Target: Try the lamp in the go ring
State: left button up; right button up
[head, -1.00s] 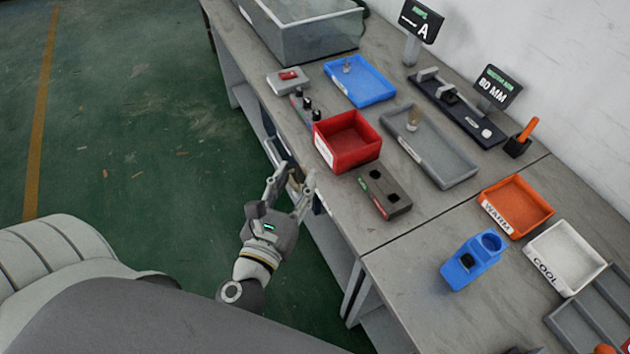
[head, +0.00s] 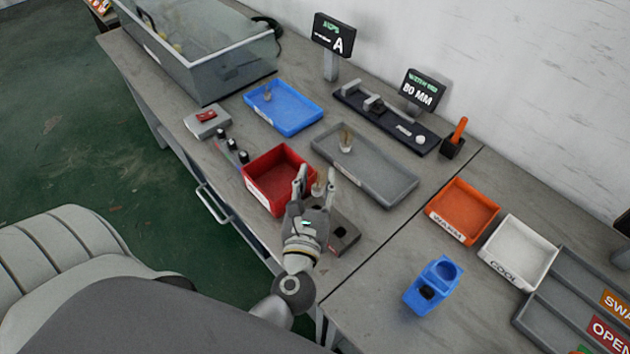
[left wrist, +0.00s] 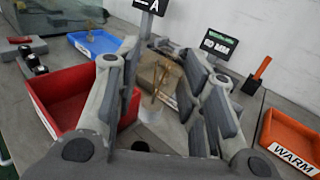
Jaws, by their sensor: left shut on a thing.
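My left gripper (head: 316,175) is over the table at the front edge, fingers upward in the head view. It is shut on a small pale lamp (head: 318,189), held between the fingers. In the left wrist view the fingers (left wrist: 165,95) stand either side of the lamp's whitish body (left wrist: 150,115), with thin brass-coloured pins above it. My right gripper is out of view.
A red bin (head: 262,190) stands close left of the gripper. A grey tray (head: 385,190) with a lamp in it, a blue tray (head: 285,122) and a dark fixture (head: 400,125) lie behind. Orange (head: 445,222) and white (head: 520,268) trays and a blue holder (head: 425,300) are right.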

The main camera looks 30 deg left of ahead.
aim_at(316, 196)
pick_arm(q)
notch_tip(316, 196, down, 4)
jog(key=b, duration=0.4)
jog(key=shift+f, duration=0.2)
jog(key=shift+f+b, duration=0.65)
jog(key=shift+b, duration=0.1)
jog(key=shift+f, duration=0.3)
dwell(0.4)
jog(key=shift+f+b, duration=1.4)
jog(key=shift+b, duration=0.2)
jog(key=shift+r, duration=0.2)
dwell(0.6)
